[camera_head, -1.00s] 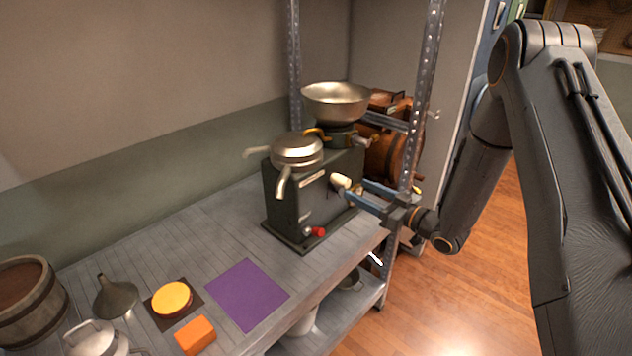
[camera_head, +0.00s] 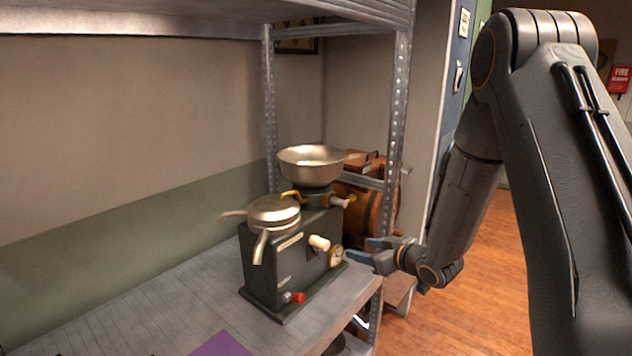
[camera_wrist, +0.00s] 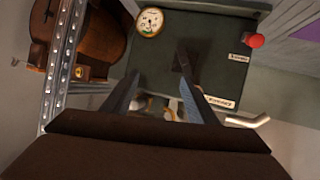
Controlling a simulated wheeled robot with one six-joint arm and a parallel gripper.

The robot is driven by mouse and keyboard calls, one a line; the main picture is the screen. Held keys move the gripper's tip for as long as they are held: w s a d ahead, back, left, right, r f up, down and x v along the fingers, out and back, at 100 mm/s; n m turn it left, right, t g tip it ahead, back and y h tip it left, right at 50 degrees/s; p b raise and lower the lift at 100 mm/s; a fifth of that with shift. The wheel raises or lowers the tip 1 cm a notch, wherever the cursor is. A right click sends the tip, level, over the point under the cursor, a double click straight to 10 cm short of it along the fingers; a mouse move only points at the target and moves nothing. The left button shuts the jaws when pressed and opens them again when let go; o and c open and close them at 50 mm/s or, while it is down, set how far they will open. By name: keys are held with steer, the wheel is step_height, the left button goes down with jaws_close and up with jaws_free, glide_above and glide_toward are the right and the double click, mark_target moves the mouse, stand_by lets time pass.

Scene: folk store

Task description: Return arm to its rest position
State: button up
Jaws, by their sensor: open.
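My gripper (camera_head: 367,250) is open and empty in the head view, just right of the dark green machine (camera_head: 283,262) on the shelf and apart from it. My arm rises from the gripper to the upper right of that view. In the wrist view my gripper's two fingers (camera_wrist: 155,88) are spread in front of the machine's face (camera_wrist: 200,75), with nothing between them but the view of the machine. The machine bears a dial gauge (camera_head: 336,257), a white knob (camera_head: 319,243) and a red knob (camera_head: 298,297).
A metal bowl (camera_head: 311,165) and a lidded metal pan (camera_head: 273,210) sit on top of the machine. A perforated metal post (camera_head: 394,130) stands close behind the gripper. A wooden barrel (camera_head: 376,212) is behind it. Open wooden floor (camera_head: 470,310) lies to the right.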

steer(key=s+d+r+m+g+h+b, duration=0.1)
steer(key=s+d+m+g+h, duration=0.25)
steer(key=s, duration=0.55)
steer(key=s+d+r+m+g+h+b, duration=0.1)
steer(key=s+d+m+g+h, duration=0.25)
steer(key=s, duration=0.65)
steer(key=s+g, duration=0.3)
steer(key=s, duration=0.9)
steer(key=shift+a+r+m, duration=0.2)
steer(key=shift+m, duration=0.1)
